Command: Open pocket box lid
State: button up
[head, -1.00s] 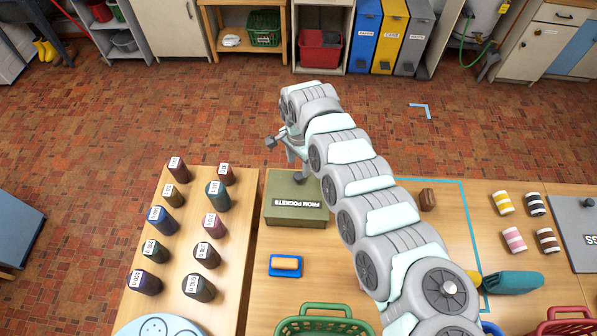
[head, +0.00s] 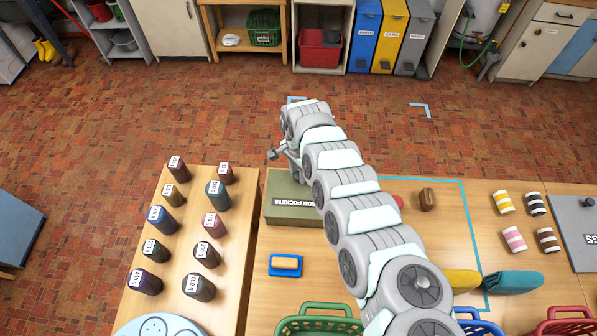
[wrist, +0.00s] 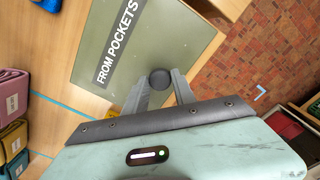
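The pocket box (head: 277,209) is a green box labelled "FROM POCKETS" on the wooden table, left of my arm in the head view. Its lid (wrist: 112,62) lies flat and closed in the wrist view. A round dark knob (wrist: 160,78) shows on the lid near one edge. My gripper (wrist: 159,76) points down at the lid, with one finger on each side of the knob. The fingers look spread, with narrow gaps to the knob; contact is not clear. In the head view my gripper (head: 297,169) is over the box's back right part, and my arm hides the knob.
A blue tray with a sponge (head: 285,264) sits in front of the box. Several dark labelled bottles (head: 206,254) stand on the left table. A green basket (head: 318,320) is at the front. A brown wallet-like item (head: 427,199) lies to the right.

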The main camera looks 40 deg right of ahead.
grip_shut()
dwell(0.9)
